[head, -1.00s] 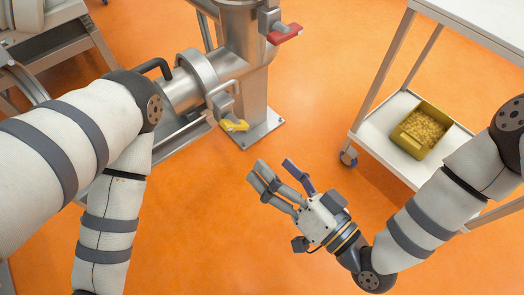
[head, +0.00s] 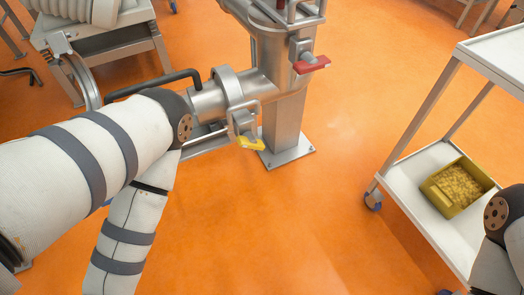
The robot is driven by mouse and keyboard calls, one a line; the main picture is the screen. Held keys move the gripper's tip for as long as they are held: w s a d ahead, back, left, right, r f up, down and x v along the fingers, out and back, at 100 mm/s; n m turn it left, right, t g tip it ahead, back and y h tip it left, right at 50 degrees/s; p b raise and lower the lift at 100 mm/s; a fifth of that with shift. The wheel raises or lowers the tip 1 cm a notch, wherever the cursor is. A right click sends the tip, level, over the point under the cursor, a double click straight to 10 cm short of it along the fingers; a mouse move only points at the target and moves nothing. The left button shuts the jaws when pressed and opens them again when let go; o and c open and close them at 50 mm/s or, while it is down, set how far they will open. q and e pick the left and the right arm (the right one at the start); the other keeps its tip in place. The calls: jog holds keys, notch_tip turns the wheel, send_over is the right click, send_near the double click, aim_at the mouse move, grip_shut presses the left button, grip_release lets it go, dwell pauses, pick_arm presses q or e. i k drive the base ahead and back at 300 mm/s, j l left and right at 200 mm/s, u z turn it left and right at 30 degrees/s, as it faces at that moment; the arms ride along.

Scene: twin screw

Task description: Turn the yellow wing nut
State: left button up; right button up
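The yellow wing nut (head: 251,144) sits on the clamp (head: 234,96) around the horizontal steel pipe, in the middle of the head view. My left arm comes in from the left and bends downward just left of the pipe. Its gripper is outside the picture. Only a bit of my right arm shows at the lower right edge, and its gripper is out of view too. Neither gripper is seen near the wing nut.
A red handle (head: 312,65) sits on the machine's steel post (head: 285,122), right of the wing nut. A white cart (head: 408,190) at the right carries a yellow bin (head: 455,187) on its lower shelf. Orange floor between post and cart is clear. A metal bench (head: 103,40) stands at the upper left.

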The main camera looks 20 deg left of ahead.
aim_at(247, 140)
jog(key=l+u, duration=0.3)
jog(key=l, duration=0.2)
jog(key=k+l+u, duration=0.1)
jog(key=l+u, duration=0.25)
jog(key=k+l+u, duration=0.15)
jog(key=l+u, duration=0.15)
jog(key=l, duration=0.25)
